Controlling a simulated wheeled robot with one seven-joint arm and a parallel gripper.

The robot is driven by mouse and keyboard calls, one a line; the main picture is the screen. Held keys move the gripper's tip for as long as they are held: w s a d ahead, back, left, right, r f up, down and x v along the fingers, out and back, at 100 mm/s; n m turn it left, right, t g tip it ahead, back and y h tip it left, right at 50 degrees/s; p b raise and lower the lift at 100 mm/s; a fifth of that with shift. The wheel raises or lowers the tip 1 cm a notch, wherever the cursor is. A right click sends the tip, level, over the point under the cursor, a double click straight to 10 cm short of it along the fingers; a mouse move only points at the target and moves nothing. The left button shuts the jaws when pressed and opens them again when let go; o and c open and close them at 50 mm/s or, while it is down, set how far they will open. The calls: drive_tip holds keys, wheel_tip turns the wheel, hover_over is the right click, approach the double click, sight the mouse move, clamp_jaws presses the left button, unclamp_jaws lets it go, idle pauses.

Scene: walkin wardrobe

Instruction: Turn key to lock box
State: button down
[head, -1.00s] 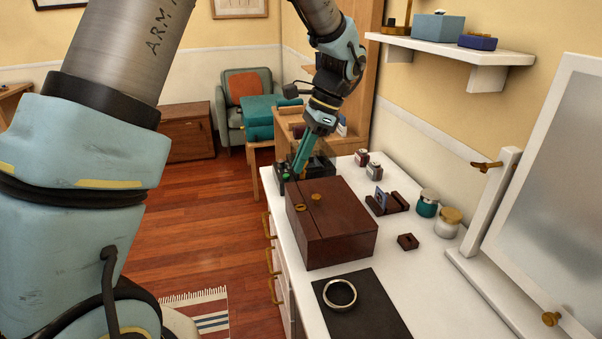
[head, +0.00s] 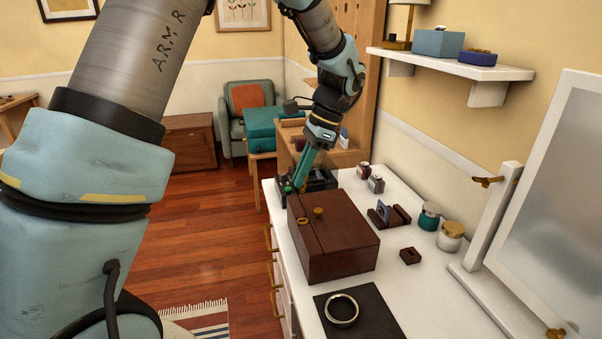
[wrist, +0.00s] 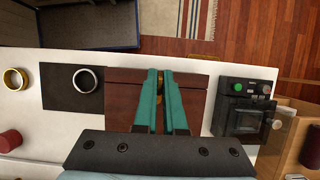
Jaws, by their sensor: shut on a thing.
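The brown wooden box (head: 340,245) stands shut on the white counter. Its top has a brass knob (head: 319,211) and a small brass lock fitting (head: 302,221) on the front strip. My gripper (head: 294,186), with teal fingers, points down by the far end of the box in the head view. In the wrist view my gripper (wrist: 163,73) lies across the picture of the box (wrist: 125,88), its fingertips close together. A little brass shows between the fingers, seemingly the key, but its shape is mostly hidden. I cannot tell whether it touches the lock.
A black device (wrist: 245,115) with a green button stands just beyond the box. A dark mat (head: 375,318) with a silver ring (head: 341,309) lies nearer. Small jars (head: 450,236), a brown holder (head: 390,216) and a mirror (head: 545,200) stand to the right.

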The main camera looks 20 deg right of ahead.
drive_tip(key=shift+f, duration=0.3)
drive_tip(key=b, duration=0.3)
hover_over(302, 224)
drive_tip(key=w, duration=0.1)
drive_tip(key=shift+f, duration=3.2)
drive_tip(key=shift+f, duration=0.35)
drive_tip(key=shift+f+b, duration=0.55)
drive_tip(key=shift+f, duration=0.5)
